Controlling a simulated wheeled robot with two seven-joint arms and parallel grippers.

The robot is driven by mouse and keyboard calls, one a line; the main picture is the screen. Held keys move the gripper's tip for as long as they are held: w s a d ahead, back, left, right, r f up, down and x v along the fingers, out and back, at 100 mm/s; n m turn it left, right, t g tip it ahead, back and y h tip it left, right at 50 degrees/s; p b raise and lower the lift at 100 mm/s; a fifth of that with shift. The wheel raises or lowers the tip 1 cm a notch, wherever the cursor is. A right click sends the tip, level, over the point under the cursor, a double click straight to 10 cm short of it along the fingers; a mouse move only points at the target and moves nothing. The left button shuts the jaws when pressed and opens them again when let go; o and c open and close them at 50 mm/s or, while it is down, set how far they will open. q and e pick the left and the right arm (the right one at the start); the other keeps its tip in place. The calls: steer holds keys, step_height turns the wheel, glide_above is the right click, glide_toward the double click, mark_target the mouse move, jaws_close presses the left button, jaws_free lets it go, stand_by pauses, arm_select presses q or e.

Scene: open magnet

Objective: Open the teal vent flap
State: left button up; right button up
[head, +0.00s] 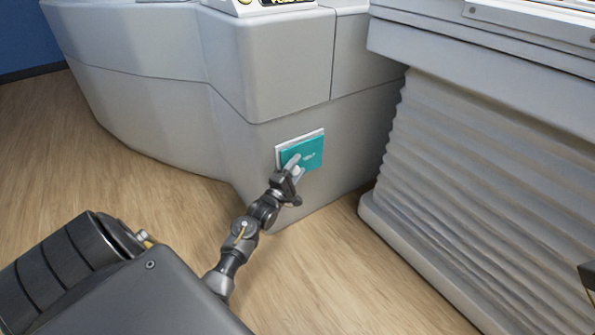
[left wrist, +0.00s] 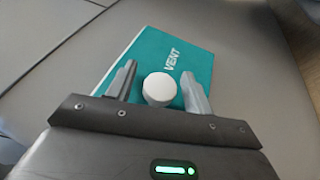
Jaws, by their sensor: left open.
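The teal vent flap (head: 312,151), marked "VENT", sits in a white frame (head: 279,156) low on the grey housing's side. In the left wrist view the flap (left wrist: 190,60) fills the space ahead of my fingers and carries a round white knob (left wrist: 159,89). My left gripper (head: 294,168) is open at the flap's lower left. In the left wrist view its fingers (left wrist: 159,72) stand on either side of the knob, with visible gaps. I cannot tell whether the flap stands slightly off its frame.
The grey housing (head: 160,105) curves away to the left. A pleated grey skirt (head: 470,170) under a bed-like platform stands close on the right. Wood-look floor (head: 345,270) is clear between them and in front of the housing.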

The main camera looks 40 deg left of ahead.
arm_select(q)
steer(key=shift+w+r, duration=0.1)
steer(key=shift+w, duration=0.2)
jaws_close()
